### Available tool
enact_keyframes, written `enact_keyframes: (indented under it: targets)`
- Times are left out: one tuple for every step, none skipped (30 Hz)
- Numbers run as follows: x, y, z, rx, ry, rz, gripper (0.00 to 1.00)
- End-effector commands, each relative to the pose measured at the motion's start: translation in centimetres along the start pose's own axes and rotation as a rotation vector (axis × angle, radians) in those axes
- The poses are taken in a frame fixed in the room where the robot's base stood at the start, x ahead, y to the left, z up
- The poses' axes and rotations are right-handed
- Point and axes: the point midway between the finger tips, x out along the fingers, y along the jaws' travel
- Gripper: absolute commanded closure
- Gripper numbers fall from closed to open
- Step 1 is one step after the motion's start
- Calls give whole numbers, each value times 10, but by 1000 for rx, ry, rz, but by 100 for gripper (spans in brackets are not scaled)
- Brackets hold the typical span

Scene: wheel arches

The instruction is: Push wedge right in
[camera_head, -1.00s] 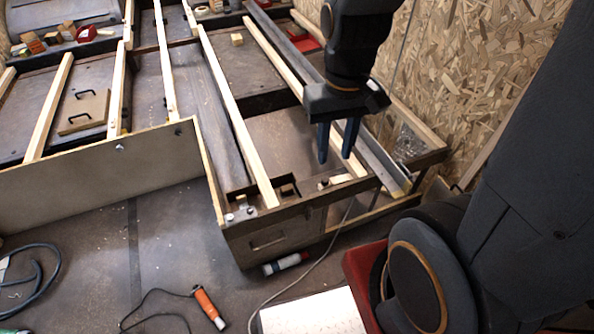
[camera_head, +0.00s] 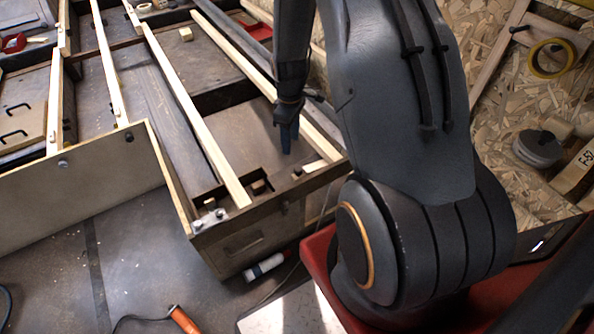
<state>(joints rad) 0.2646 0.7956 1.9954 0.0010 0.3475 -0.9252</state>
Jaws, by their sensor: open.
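My gripper (camera_head: 287,138) hangs fingers down over the right bay of the wooden frame (camera_head: 250,235). Its blue fingers almost overlap from this angle, are open and show nothing between them. A small pale wooden piece (camera_head: 314,166), which looks like the wedge, lies at the front right corner of that bay, just below and right of the fingertips. It appears to be near the end of the pale right-hand batten (camera_head: 318,143). I cannot tell how deep it sits.
A long pale batten (camera_head: 205,125) runs along the left of the bay. A small wooden block (camera_head: 186,33) lies farther back. A white and red tube (camera_head: 264,266) and an orange-handled tool (camera_head: 184,319) lie on the floor in front. My arm hides much of the right side.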

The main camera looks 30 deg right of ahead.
Motion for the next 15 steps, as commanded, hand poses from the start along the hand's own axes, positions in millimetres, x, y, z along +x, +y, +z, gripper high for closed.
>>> enact_keyframes:
  targets:
    - [29,11,2,-31,-3,-4,55]
    - [40,16,3,-51,-3,-4,55]
    - [53,22,5,-75,-4,-5,55]
    - [62,26,5,-92,-3,-4,55]
    - [70,29,6,-106,-3,-4,55]
    - [78,33,7,-122,-2,-3,55]
    - [83,36,8,-132,-2,-3,55]
    - [87,37,9,-140,-2,-3,55]
    - [92,39,9,-149,-2,-3,55]
    - [95,40,10,-154,-3,-3,55]
    - [97,40,10,-158,-2,-3,55]
    - [101,41,10,-161,-2,-3,55]
    - [103,41,10,-162,-2,-3,55]
    - [107,41,10,-162,-3,-4,55]
    - [112,40,10,-162,-3,-4,55]
